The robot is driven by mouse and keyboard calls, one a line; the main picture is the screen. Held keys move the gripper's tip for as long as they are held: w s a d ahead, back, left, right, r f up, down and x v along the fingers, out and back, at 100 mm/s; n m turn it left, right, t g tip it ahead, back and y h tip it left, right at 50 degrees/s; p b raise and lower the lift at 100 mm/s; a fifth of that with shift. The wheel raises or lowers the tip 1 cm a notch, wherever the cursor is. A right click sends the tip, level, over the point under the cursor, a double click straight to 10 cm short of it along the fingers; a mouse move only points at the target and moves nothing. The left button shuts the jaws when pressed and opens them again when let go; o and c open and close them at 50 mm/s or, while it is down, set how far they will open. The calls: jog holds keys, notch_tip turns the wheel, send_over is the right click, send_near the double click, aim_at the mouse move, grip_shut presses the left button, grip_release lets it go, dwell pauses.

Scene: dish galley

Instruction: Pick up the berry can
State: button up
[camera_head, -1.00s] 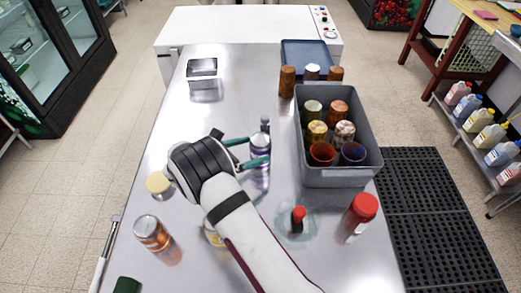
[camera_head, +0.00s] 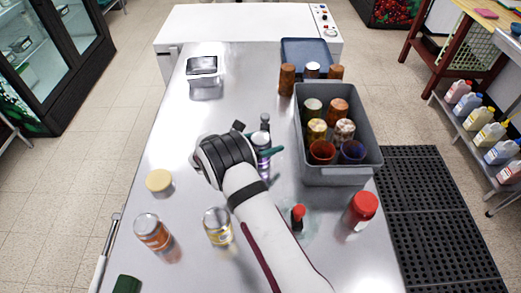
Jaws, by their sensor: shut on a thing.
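A purple can with a silver top, which I take as the berry can (camera_head: 262,160), is near the middle of the steel table. My gripper (camera_head: 268,151) is at it with teal fingers, coming from the left, and is shut on it. One finger shows clearly across the can and past its right side. The gripper body hides the rest of the fingers and part of the can. I cannot tell if the can's base touches the table.
A grey bin (camera_head: 343,176) of cups stands right of the can. A dark-and-silver bottle (camera_head: 265,122) stands close behind it. Nearer are an orange can (camera_head: 152,232), a yellow can (camera_head: 217,228), a red-lidded jar (camera_head: 360,212) and a small red-topped item (camera_head: 298,215).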

grip_shut()
jog(key=shift+r, duration=0.15)
